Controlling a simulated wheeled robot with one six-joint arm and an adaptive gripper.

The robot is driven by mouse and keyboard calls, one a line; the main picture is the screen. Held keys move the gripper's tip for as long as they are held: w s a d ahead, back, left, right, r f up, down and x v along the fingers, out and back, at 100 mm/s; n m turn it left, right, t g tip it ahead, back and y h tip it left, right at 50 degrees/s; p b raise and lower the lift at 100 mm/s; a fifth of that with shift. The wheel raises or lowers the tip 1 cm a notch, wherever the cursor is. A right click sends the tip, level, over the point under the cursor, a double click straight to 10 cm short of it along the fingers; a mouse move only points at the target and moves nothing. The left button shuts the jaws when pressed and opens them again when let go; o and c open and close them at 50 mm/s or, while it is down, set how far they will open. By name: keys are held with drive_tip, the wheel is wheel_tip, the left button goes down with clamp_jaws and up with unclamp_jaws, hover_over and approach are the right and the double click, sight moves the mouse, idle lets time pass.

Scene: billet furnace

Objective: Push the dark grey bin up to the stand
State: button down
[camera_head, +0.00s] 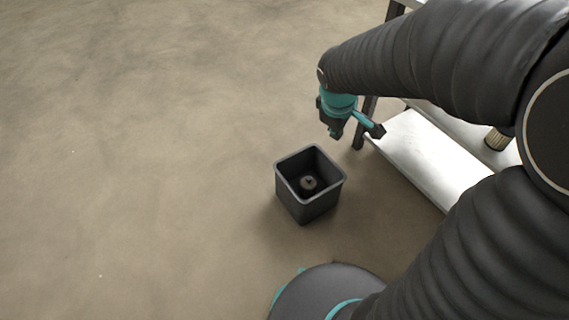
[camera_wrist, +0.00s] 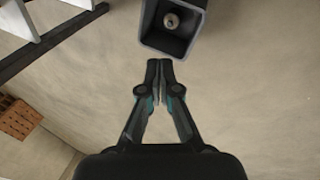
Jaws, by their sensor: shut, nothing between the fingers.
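The dark grey bin (camera_head: 297,203) stands upright on the floor in the head view, left of the stand, with a clear gap between them. A small roundish metal piece (camera_head: 308,183) lies inside it. The bin also shows at the top of the wrist view (camera_wrist: 171,49). The stand (camera_head: 418,154) has a pale lower shelf and dark legs. It is partly hidden behind my arm. My gripper (camera_head: 336,136) is above the floor near the bin's far side and the stand's leg. In the wrist view its fingertips (camera_wrist: 159,64) are together and empty, just below the bin's rim.
A cylindrical tan object (camera_head: 496,138) is on the stand's shelf, beside my arm. A brown perforated brick (camera_wrist: 17,118) shows at the left of the wrist view. The floor (camera_head: 130,150) left of the bin is clear.

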drive_tip(key=w+a+f+n+g+b, duration=0.1)
drive_tip(key=w+a+f+n, duration=0.25)
drive_tip(key=f, duration=0.55)
drive_tip(key=w+a+f+n+b, duration=0.2)
drive_tip(key=w+a+f+n, duration=0.15)
drive_tip(key=f, duration=0.55)
drive_tip(key=a+f+n+b, duration=0.1)
drive_tip(key=f+n, duration=0.1)
drive_tip(key=f, duration=0.8)
drive_tip(key=a+f+n+b, duration=0.2)
drive_tip(key=f+n, duration=0.1)
drive_tip(key=f, duration=0.8)
drive_tip(key=a+f+n+h+b, duration=0.1)
drive_tip(key=a+f+n+b, duration=0.1)
drive_tip(key=f, duration=0.8)
drive_tip(key=shift+w+a+f+n+g, duration=0.15)
drive_tip(key=shift+w+a+n+g, duration=0.15)
drive_tip(key=shift+g, duration=0.1)
